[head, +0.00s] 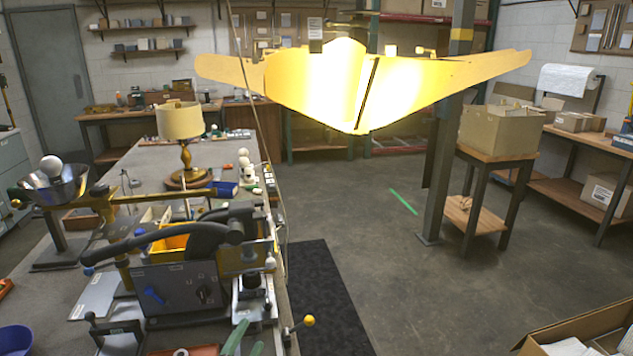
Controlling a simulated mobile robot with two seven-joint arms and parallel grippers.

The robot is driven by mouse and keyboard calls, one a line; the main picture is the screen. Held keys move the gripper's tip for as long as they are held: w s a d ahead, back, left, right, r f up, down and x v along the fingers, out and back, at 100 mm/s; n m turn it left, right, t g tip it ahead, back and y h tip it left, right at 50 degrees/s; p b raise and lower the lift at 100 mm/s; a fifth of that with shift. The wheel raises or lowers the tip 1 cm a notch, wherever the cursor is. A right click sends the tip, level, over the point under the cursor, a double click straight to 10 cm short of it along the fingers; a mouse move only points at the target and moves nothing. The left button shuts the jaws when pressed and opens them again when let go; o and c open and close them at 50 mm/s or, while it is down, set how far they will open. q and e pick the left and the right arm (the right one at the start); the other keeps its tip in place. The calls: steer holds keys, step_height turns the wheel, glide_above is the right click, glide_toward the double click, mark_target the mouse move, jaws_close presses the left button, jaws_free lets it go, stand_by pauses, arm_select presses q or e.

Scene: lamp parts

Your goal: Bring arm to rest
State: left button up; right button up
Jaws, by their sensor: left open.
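My left gripper (249,336) appears to show only as two narrow green fingers at the bottom edge, below the middle of the bench. The fingers stand a little apart and are open, with nothing seen between them. The rest of that arm is hidden or outside the picture. My right gripper is not in view. A large, glowing, wing-shaped lamp (310,85) hangs at upper centre. A table lamp with a cream shade (180,121) and a turned wooden base (187,178) stands upright on the bench.
The bench (140,165) holds a grey machine box (185,292) with black curved tubes, a metal bowl (55,183) with a white bulb, and several small parts. A metal post (440,150) and a cardboard box (498,130) stand right.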

arm_select(q)
steer(key=s+f+n+g, duration=0.3)
steer(key=s+f+n, duration=0.3)
steer(key=s+f, duration=0.4)
steer(key=s+a+f+n+g, duration=0.1)
steer(key=s+f+n+g, duration=0.3)
steer(key=s+f, duration=0.6)
steer(key=s+n, duration=0.2)
steer(key=s, duration=0.3)
steer(key=shift+a+f, duration=0.15)
steer(key=shift+a, duration=0.15)
